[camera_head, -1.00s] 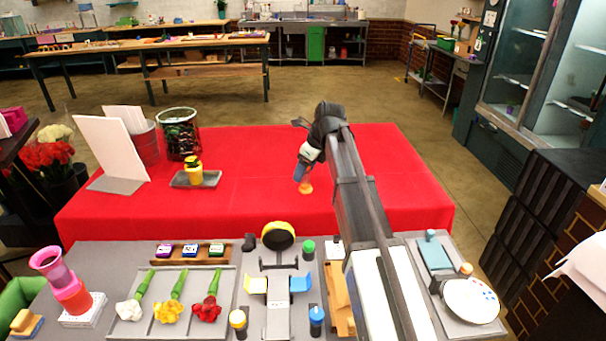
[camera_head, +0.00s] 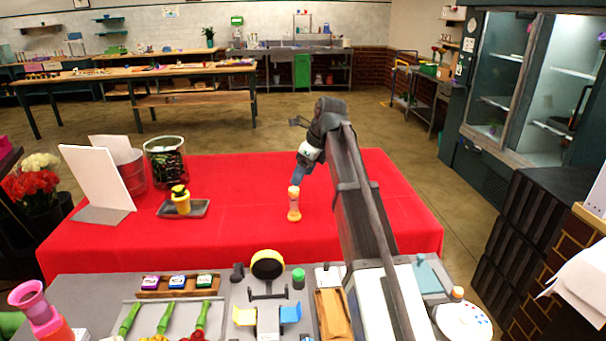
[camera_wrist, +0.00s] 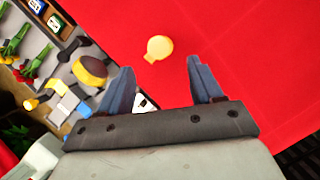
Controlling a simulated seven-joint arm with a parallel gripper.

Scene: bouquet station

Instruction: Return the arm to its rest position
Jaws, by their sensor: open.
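My arm reaches out over the red-covered table (camera_head: 250,215). My gripper (camera_head: 297,184) points downward above the cloth in the head view. It also shows in the wrist view (camera_wrist: 160,72), with its two blue fingers spread apart and nothing between them. A small orange and yellow waisted piece (camera_head: 294,205) stands upright on the cloth just below the fingers. In the wrist view a yellow-orange piece (camera_wrist: 159,47) appears beyond the fingertips, clear of both fingers. The rest position is not marked in any view.
A yellow pot on a grey tray (camera_head: 181,205), a dark glass container (camera_head: 166,165) and a white board (camera_head: 95,185) stand on the left of the cloth. The near grey bench holds ink pads (camera_head: 177,282), flowers (camera_head: 165,315) and a paint palette (camera_head: 462,322). The cloth's right side is clear.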

